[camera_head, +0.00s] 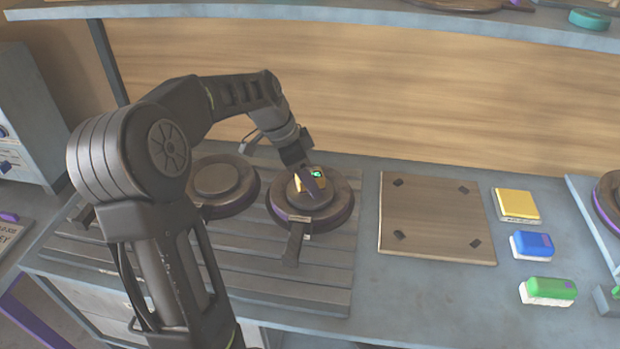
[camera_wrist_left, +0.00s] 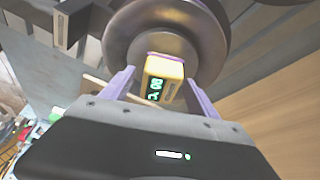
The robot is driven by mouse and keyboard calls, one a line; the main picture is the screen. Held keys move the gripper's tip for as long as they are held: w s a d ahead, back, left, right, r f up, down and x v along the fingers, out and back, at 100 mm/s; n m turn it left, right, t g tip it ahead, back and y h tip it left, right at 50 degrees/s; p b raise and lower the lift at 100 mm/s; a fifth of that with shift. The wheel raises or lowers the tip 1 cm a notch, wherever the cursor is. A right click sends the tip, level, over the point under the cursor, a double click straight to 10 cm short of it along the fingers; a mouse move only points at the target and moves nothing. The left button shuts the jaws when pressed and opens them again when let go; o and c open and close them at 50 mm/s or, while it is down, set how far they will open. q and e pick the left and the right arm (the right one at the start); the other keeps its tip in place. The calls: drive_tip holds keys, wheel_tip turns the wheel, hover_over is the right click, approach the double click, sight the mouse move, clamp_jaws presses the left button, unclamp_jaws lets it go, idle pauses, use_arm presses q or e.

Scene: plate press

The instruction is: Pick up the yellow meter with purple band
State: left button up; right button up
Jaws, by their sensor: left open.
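The yellow meter (camera_head: 321,177) rests on top of the right round press plate (camera_head: 333,203). It also shows in the left wrist view (camera_wrist_left: 166,74), with a lit green display facing the camera and a thin purple band along its top edge. My left gripper (camera_head: 308,180) is over the plate at the meter, and in the head view it partly hides it. In the left wrist view my left gripper (camera_wrist_left: 160,78) is open, with a finger on each side of the meter. I cannot tell whether the fingers touch it. My right gripper is not in view.
A second round press plate (camera_head: 232,191) is left of the meter. A wooden board (camera_head: 435,215) lies to the right. Beyond it are yellow (camera_head: 517,203), blue (camera_head: 532,245) and green (camera_head: 548,290) blocks. A shelf (camera_head: 400,27) runs above the bench.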

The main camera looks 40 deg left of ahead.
use_arm(q)
drive_tip(key=shift+w+f, duration=0.1)
drive_tip(key=shift+f, duration=0.25)
idle(0.3)
clamp_jaws()
idle(0.6)
